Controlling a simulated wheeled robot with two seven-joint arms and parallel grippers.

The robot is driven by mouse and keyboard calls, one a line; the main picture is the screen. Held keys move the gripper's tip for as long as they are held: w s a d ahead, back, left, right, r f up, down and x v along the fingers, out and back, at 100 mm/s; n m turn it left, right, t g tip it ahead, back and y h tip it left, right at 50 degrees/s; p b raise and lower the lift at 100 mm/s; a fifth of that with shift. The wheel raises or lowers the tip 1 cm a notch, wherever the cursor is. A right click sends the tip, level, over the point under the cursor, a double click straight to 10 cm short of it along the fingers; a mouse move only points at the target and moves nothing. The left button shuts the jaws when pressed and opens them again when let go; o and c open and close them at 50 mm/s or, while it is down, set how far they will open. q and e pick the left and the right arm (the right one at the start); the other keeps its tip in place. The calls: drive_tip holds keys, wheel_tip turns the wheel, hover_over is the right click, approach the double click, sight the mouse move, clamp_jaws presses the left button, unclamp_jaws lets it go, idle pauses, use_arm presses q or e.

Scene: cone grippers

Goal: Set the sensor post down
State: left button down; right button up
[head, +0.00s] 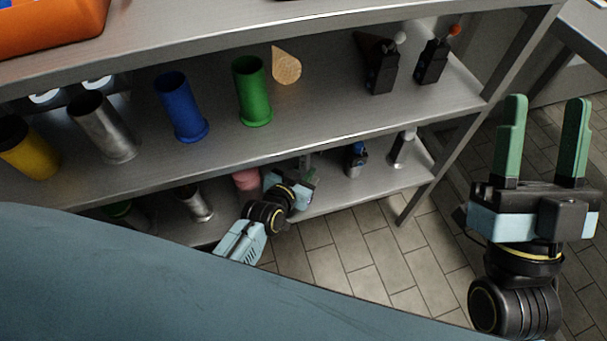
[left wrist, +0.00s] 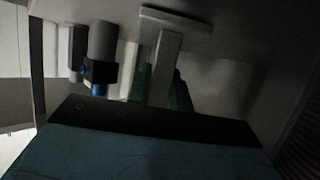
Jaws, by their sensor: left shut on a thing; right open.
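The sensor post (left wrist: 164,68) is a pale grey bar with a flat plate at one end, seen in the left wrist view. My left gripper (head: 305,169) reaches into the lower shelf in the head view. It is shut on the post, with its green fingers (left wrist: 180,94) partly hidden behind the bar. The plate end is close to a grey surface that looks like the lower shelf (head: 328,197); I cannot tell whether they touch. In the head view the post is mostly hidden by the gripper. My right gripper (head: 546,112) is open and empty, right of the rack.
A blue-tipped device (head: 356,159) and a pale-topped one (head: 402,149) stand right of my left gripper. A pink object (head: 246,179) and a metal cylinder (head: 196,203) are to its left. The middle shelf (head: 330,120) hangs above, holding several cylinders and a cone.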

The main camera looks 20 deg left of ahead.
idle(0.3)
use_arm(q)
drive_tip(key=shift+f, duration=0.15)
drive_tip(key=c, duration=1.3)
unclamp_jaws()
